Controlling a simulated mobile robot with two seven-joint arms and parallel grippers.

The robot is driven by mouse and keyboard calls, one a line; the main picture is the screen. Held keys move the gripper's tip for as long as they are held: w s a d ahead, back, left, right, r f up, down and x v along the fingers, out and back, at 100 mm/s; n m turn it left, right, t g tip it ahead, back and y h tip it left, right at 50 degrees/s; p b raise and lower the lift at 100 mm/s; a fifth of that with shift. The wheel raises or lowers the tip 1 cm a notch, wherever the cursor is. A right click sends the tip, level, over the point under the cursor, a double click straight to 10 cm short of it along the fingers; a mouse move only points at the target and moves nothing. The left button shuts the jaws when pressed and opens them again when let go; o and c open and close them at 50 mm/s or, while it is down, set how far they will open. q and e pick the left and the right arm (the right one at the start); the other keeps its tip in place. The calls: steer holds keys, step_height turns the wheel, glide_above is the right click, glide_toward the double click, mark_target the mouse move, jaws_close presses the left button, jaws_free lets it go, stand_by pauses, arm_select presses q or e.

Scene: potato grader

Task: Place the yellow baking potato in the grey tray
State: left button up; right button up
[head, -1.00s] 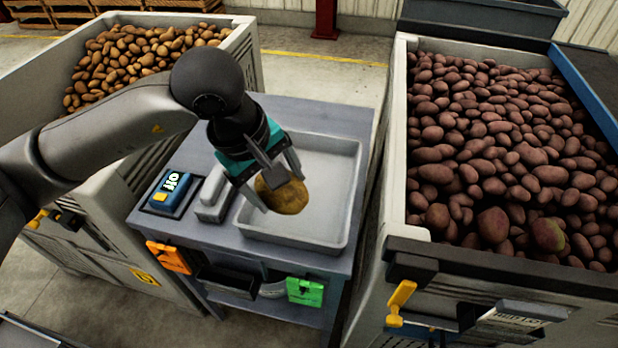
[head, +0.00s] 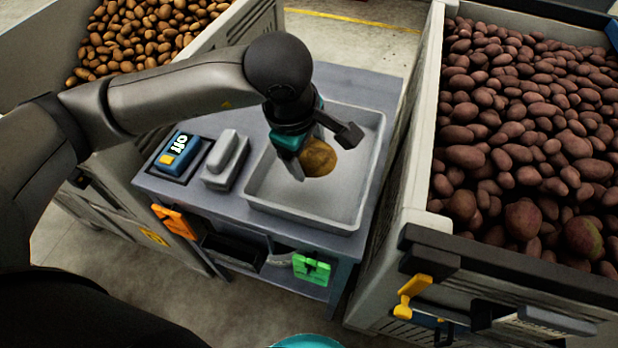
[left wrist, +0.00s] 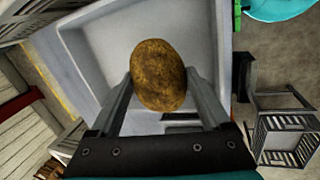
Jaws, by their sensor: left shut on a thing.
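The yellow baking potato (head: 318,160) is brownish yellow and roundish. My left gripper (head: 323,151) is shut on it and holds it over the grey tray (head: 300,214), a shallow rectangular tray on the grey-blue table. In the left wrist view the potato (left wrist: 158,75) sits between the two fingers of my left gripper (left wrist: 160,88), with the tray (left wrist: 205,30) behind it. I cannot tell how far it is above the tray floor. My right gripper is not in view.
A bin of dark red potatoes (head: 520,130) is close on the right; a bin of brown potatoes (head: 150,32) is at the back left.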

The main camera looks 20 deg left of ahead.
mark_target(302, 164)
arm_select(q)
steer(key=shift+w+f+b, duration=0.1)
steer(key=shift+f+b, duration=0.4)
steer(key=shift+f, duration=3.4)
steer(key=shift+f, duration=0.2)
steer(key=o, duration=1.5)
steer(key=shift+r, duration=0.15)
steer(key=shift+r, duration=0.35)
steer(key=p+v, duration=0.1)
steer(key=v, duration=1)
steer(key=shift+r+p, duration=0.2)
steer(key=shift+p, duration=0.2)
